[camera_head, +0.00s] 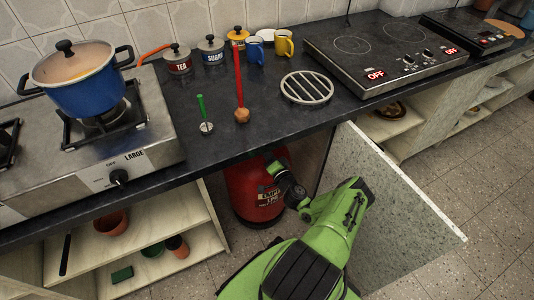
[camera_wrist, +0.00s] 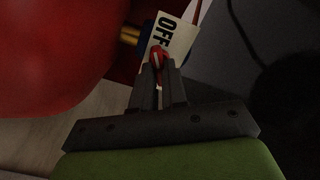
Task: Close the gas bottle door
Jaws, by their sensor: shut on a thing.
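The gas bottle door (camera_head: 400,215), a pale speckled panel, stands swung open out of the counter front, to the right of my arm. The red gas bottle (camera_head: 248,192) stands in the opening under the counter; its rounded side fills the left of the wrist view (camera_wrist: 45,60). My gripper (camera_wrist: 158,72) reaches in beside the bottle, between it and the door, and is apart from the door. Its fingers are shut on a small red valve handle (camera_wrist: 158,52), in front of a white "OFF" tag (camera_wrist: 172,32). In the head view the fingertips are hidden behind my wrist.
Above is the dark counter (camera_head: 215,155) with a gas stove and blue pot (camera_head: 85,85), a red-handled tool (camera_head: 239,85) and a round metal trivet (camera_head: 307,88). Open shelves (camera_head: 165,265) flank the opening at left. The tiled floor (camera_head: 480,205) beyond the door is clear.

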